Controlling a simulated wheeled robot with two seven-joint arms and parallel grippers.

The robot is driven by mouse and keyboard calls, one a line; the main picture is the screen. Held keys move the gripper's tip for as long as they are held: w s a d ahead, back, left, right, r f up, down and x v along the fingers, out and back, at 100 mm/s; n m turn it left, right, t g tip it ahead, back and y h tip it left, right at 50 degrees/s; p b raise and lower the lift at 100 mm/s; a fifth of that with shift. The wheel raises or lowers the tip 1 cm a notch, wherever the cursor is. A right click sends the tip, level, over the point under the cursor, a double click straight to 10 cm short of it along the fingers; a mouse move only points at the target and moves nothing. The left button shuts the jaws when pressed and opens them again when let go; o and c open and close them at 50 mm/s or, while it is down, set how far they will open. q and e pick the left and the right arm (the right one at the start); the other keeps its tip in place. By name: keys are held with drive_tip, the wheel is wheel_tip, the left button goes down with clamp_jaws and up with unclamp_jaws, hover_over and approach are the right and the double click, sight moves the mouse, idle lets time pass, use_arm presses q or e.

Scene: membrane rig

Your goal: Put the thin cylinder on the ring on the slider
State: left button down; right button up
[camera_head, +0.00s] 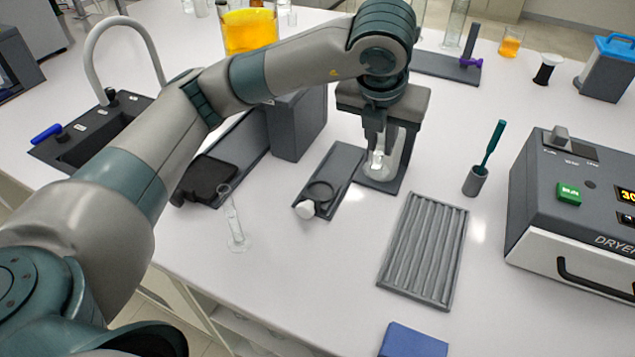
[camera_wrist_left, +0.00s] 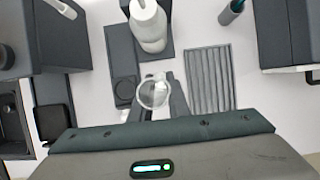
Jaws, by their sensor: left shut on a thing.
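My left gripper (camera_head: 377,148) points down and is shut on the thin cylinder (camera_head: 378,163), which looks clear and glassy. In the left wrist view the cylinder (camera_wrist_left: 154,94) shows end-on as a round rim between the two fingers (camera_wrist_left: 160,100). The ring (camera_head: 320,191) is dark and lies on the dark slider (camera_head: 345,160), left of the gripper. In the wrist view the ring (camera_wrist_left: 124,91) is just left of the held cylinder. I cannot tell the cylinder's exact height above the table. My right gripper is not in view.
A white knob (camera_head: 305,209) sits at the slider's near end. A pale vessel on a dark base (camera_head: 381,181) stands behind the gripper.

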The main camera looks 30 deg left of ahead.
use_arm(q)
drive_tip(key=shift+d, duration=0.1)
